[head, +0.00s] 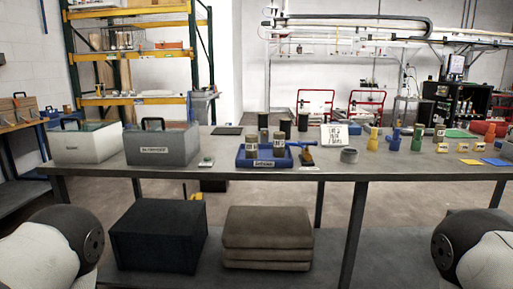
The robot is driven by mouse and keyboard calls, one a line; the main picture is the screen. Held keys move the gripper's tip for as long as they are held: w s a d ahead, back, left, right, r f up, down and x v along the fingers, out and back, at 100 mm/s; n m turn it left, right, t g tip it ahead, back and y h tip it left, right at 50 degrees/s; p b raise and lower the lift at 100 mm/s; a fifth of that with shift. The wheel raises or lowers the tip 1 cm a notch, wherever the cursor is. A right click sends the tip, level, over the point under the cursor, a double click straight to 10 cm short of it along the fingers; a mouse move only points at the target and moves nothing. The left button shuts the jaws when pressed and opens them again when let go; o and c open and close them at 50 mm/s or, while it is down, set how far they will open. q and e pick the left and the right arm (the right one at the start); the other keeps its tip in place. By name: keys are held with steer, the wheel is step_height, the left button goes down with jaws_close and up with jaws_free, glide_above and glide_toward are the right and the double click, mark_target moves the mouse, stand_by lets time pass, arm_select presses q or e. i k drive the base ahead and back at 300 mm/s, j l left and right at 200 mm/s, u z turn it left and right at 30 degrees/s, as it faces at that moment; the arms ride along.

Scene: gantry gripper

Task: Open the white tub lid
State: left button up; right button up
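The white tub (86,147) stands on the far left part of the grey table. Its lid (94,127) looks pale and greenish, lies on top and carries a black handle; it appears closed. Small print on the tub's front is too small to read. Only rounded links of my two arms show, at the lower left and lower right corners, well short of the table. Neither my left nor my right gripper is in view.
A grey tub (163,149) with a black handle stands right beside the white tub. A blue tray (264,160) with cans sits mid-table (400,171). A white sign (334,134) and several coloured items stand further right. A black box (158,238) and brown stack (267,238) sit below.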

mark_target(83, 121)
steer(key=u, duration=1.25)
steer(key=i+j+z, duration=0.3)
steer(key=i+j, duration=0.2)
steer(key=i+j+z, duration=0.15)
steer(key=j, duration=0.3)
steer(key=i+j+z, duration=0.15)
steer(key=j, duration=0.25)
steer(key=i+j+z, duration=0.15)
steer(key=i+j, duration=0.15)
steer(key=j, duration=0.1)
